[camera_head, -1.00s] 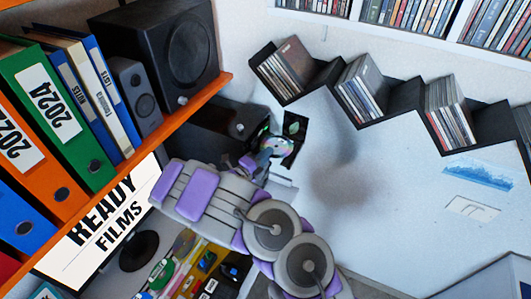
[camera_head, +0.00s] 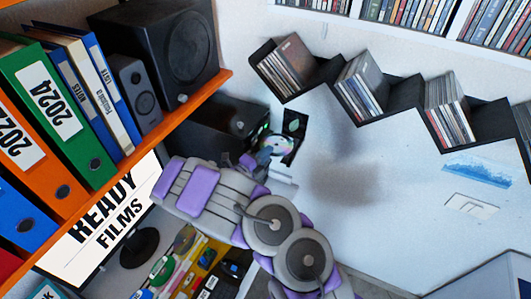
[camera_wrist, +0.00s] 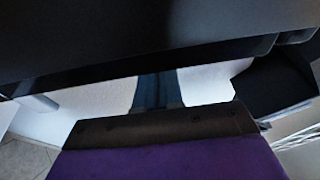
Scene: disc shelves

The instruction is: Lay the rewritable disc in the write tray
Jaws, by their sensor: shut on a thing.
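A shiny rainbow-tinted disc (camera_head: 280,145) shows in the head view at the tip of my gripper (camera_head: 265,157), which is shut on its near edge. A black tray-like piece with a green mark (camera_head: 294,123) is right behind and beside the disc, by the black box-shaped unit (camera_head: 215,125). The disc overlaps the black piece in the picture; I cannot tell whether it touches it. In the wrist view my gripper's blue-grey fingers (camera_wrist: 157,90) are close together and run under a large black surface (camera_wrist: 150,35) that hides their tips. The disc is not clear there.
An orange shelf (camera_head: 190,100) with binders and a black speaker (camera_head: 160,45) stands at the left. Below it are a monitor (camera_head: 105,225) and a desk with several discs and cases. A zigzag disc rack (camera_head: 395,95) hangs on the right wall.

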